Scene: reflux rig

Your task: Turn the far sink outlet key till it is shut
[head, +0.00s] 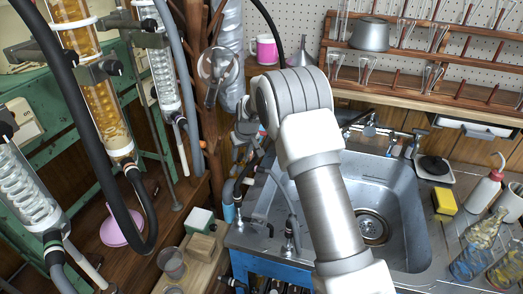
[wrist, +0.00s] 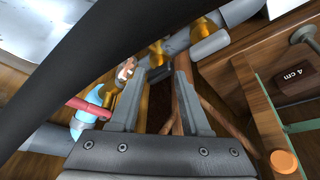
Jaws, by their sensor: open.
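In the wrist view my gripper (wrist: 160,76) is open, its two fingers apart with nothing clearly held between them. Just beyond the fingertips a grey pipe (wrist: 240,12) carries brass outlet fittings (wrist: 156,55). A small pale and reddish piece (wrist: 125,72) is by the left fingertip. A red lever (wrist: 88,108) sits left of the left finger beside a light blue fitting. I cannot tell for certain which piece is the far outlet key or how it is turned. In the head view my arm hides the gripper and much of the area behind the sink.
In the wrist view a black hose (wrist: 85,70) crosses in front, and a wooden block marked 4 cm (wrist: 292,79) is at right. In the head view the steel sink (head: 405,215) is right of my arm, with taps (head: 370,130) behind it. Glass columns (head: 95,100) stand at left.

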